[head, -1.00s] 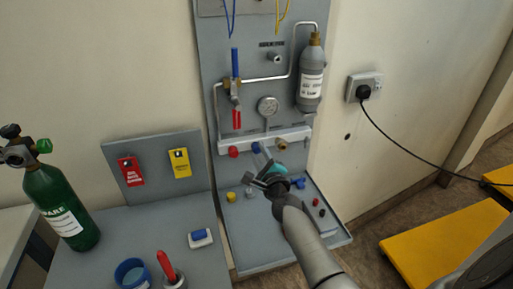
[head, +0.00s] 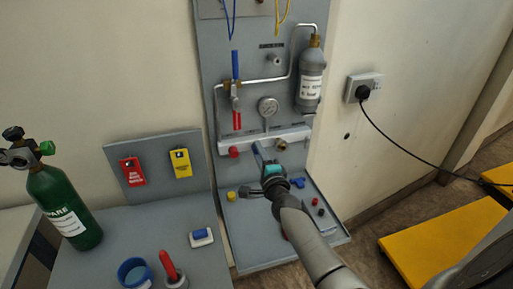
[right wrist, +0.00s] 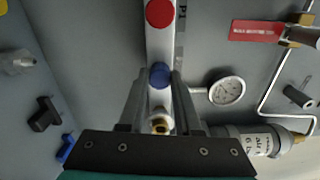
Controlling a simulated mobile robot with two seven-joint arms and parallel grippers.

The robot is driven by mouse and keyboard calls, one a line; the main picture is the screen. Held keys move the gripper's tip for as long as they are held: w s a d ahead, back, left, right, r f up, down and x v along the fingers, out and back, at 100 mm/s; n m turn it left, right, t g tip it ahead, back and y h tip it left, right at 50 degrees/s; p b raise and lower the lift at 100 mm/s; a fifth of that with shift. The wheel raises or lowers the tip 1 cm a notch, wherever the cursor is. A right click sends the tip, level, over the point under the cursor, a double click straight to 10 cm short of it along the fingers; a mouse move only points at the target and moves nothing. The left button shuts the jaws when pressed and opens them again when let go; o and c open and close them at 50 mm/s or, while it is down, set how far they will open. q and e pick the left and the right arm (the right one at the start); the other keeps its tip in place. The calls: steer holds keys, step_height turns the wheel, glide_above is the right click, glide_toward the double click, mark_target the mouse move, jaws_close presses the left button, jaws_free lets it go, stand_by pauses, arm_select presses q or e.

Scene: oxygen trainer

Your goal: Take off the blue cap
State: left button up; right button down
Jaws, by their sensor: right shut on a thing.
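The blue cap (right wrist: 160,75) is round and sits at the white manifold bar (right wrist: 160,45) in the right wrist view, between a red cap (right wrist: 159,13) and a brass port (right wrist: 160,124). My right gripper (right wrist: 160,80) has its two fingertips on either side of the blue cap and is shut on it. In the head view, my right gripper (head: 260,155) reaches the bar (head: 265,140) from below and largely hides the blue cap. The red cap (head: 234,152) and brass port (head: 281,145) flank it there. My left gripper is not in view.
Small fittings, including a yellow one (head: 231,196), lie on the base below. A green cylinder (head: 66,210) and blue cup (head: 133,272) are at left.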

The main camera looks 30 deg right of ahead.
steer(key=n+p, duration=0.1)
steer(key=n, duration=0.2)
steer(key=shift+n+p, duration=0.55)
steer(key=shift+n, duration=1.35)
steer(key=n+p, duration=0.1)
steer(key=n, duration=0.2)
steer(key=shift+n, duration=0.3)
